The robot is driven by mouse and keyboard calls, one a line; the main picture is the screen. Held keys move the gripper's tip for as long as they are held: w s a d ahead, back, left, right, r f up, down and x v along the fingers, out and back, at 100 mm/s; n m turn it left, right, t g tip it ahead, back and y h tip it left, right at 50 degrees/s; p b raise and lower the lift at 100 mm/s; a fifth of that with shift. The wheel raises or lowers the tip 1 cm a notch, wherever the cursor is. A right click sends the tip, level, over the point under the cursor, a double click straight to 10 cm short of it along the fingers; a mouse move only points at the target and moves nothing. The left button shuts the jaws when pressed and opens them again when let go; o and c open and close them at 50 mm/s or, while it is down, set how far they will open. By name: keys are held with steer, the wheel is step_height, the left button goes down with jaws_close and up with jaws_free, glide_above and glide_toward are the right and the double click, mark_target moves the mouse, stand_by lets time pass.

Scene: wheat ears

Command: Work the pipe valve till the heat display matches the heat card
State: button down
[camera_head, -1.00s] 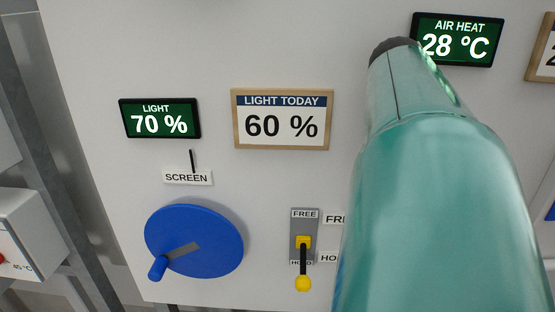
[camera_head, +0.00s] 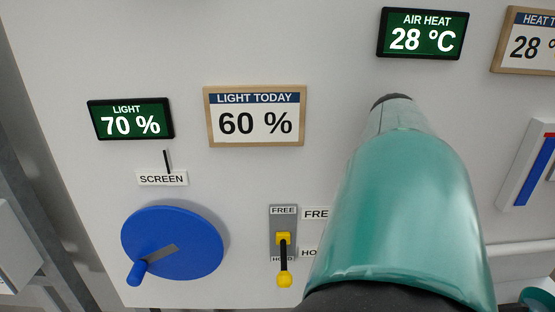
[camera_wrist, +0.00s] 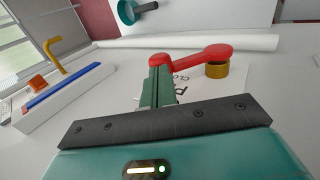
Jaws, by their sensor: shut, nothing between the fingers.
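The air heat display (camera_head: 422,34) reads 28 °C in the head view. The heat card (camera_head: 526,40), in a wooden frame, is cut off by the right edge and shows 28 °. In the wrist view, a red valve lever (camera_wrist: 195,57) lies across a brass fitting (camera_wrist: 217,70) on the pipe panel, beside a label (camera_wrist: 185,88) mostly hidden by my gripper. My gripper (camera_wrist: 160,78) is shut, its green fingers in front of the lever's left end. Whether they touch it I cannot tell. In the head view my arm hides the area below the display.
A light display (camera_head: 130,120) reads 70 %, and a light card (camera_head: 255,118) reads 60 %. Below are a blue screen crank (camera_head: 172,245) and a yellow-handled FREE/HOLD lever (camera_head: 284,255). A white pipe (camera_wrist: 200,41) runs behind the valve. A blue-striped white box (camera_wrist: 65,95) stands left.

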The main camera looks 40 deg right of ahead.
steer(key=shift+s+d+f+t+y, duration=0.3)
steer(key=shift+s+d+f, duration=0.15)
steer(key=shift+d+f, duration=0.05)
steer(key=v, duration=1.4)
steer(key=shift+s+d+r, duration=0.15)
steer(key=shift+s+d, duration=0.15)
steer(key=shift+s, duration=0.05)
